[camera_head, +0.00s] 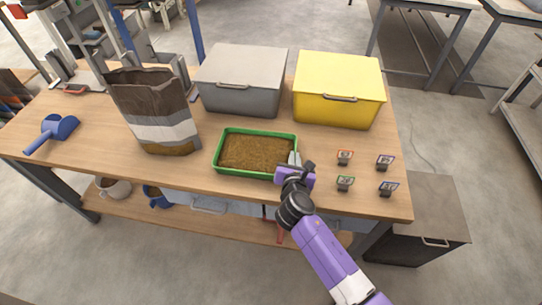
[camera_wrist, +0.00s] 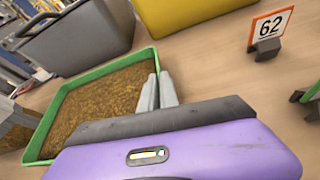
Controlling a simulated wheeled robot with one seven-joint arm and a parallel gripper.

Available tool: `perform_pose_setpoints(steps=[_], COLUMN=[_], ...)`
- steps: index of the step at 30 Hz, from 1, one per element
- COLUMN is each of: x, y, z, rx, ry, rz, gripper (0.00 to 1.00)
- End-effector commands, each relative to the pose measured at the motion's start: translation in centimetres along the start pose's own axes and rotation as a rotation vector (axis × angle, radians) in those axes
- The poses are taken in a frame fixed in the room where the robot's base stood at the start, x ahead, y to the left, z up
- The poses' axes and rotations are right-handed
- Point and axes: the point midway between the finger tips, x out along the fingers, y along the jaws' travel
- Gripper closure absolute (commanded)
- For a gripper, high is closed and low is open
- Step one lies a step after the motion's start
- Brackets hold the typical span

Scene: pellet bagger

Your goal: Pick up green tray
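The green tray (camera_head: 226,171) is a shallow rectangular tray full of brown pellets (camera_head: 255,152). It stands near the front edge of the wooden table and looks level. In the wrist view the tray (camera_wrist: 62,92) fills the left middle. My gripper (camera_head: 294,158) is at the tray's right side wall. In the wrist view its two grey fingers (camera_wrist: 158,91) are close together, one on the pellet side and one on the outer side of the wall. They look shut on that wall; the exact contact is hidden.
A grey bin (camera_head: 240,98) and a yellow bin (camera_head: 338,105) stand behind the tray. An open paper sack (camera_head: 155,110) is to its left, with a blue scoop (camera_head: 55,130) farther left. Several small number signs (camera_head: 345,156) stand to the right, near my gripper.

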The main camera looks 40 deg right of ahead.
Motion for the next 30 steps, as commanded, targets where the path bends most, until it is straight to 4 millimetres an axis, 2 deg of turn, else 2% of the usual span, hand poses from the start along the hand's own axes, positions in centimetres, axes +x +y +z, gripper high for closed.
perform_pose_setpoints(steps=[5,11,14,24,30], x=[-0.2,-1.1,-1.8,-5.3,-6.7], y=[0.2,0.6,0.9,2.4,2.9], z=[0.6,2.8,4.6,12.9,16.4], rx=[0.001,0.004,0.004,0.005,0.004], ry=[-0.002,-0.004,-0.006,-0.007,-0.006], rz=[0.001,0.003,0.003,0.004,0.004], gripper=[1.0,1.0,1.0,1.0,1.0])
